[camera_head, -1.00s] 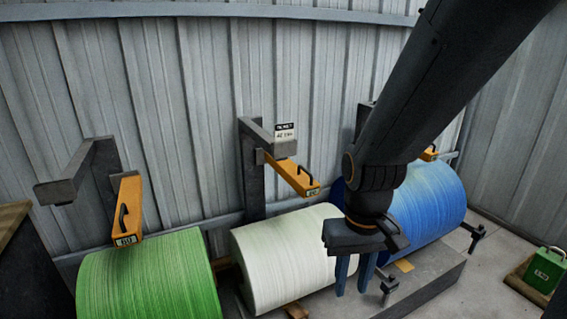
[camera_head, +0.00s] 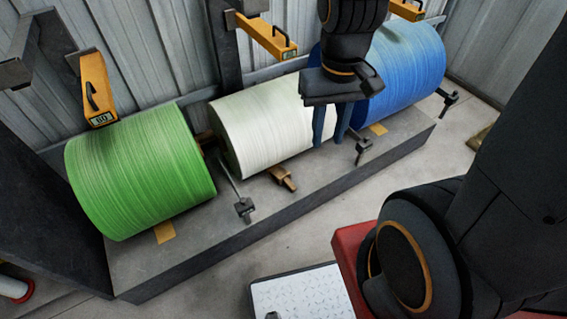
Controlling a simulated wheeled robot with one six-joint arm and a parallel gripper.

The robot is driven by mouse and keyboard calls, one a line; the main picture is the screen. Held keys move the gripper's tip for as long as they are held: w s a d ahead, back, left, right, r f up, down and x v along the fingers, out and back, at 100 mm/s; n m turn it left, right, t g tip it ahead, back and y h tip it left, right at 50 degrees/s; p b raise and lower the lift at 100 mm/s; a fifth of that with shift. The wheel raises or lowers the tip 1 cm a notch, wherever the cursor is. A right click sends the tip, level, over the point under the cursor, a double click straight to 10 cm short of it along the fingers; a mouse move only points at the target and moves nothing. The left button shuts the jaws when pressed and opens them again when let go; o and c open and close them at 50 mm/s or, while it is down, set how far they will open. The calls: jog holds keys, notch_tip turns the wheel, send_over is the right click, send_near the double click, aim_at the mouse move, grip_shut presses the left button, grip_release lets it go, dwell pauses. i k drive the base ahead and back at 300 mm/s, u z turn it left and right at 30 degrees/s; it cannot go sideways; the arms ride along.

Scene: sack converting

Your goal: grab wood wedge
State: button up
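A brown wooden piece, which looks like the wood wedge (camera_head: 284,178), sticks out from under the front of the white roll (camera_head: 268,125) on the grey platform. My gripper (camera_head: 329,140) points down with two blue fingers apart and nothing visible between them. It hangs above and to the right of the wedge, in front of the seam between the white and blue rolls. It hides part of both rolls. Flat tan pieces lie by the green roll (camera_head: 165,232) and the blue roll (camera_head: 378,129); I cannot tell whether they are wedges.
The green roll (camera_head: 140,170) and blue roll (camera_head: 405,70) flank the white one. Dark metal brackets stand at the platform edge (camera_head: 243,208), and another (camera_head: 363,150) is close to my gripper. Yellow arms (camera_head: 262,36) overhang the rolls.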

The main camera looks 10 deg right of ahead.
aim_at(281, 175)
jog(key=u, duration=2.2)
jog(key=k, duration=0.95)
jog(key=z, duration=1.55)
jog(key=i, duration=0.5)
jog(key=z, duration=0.05)
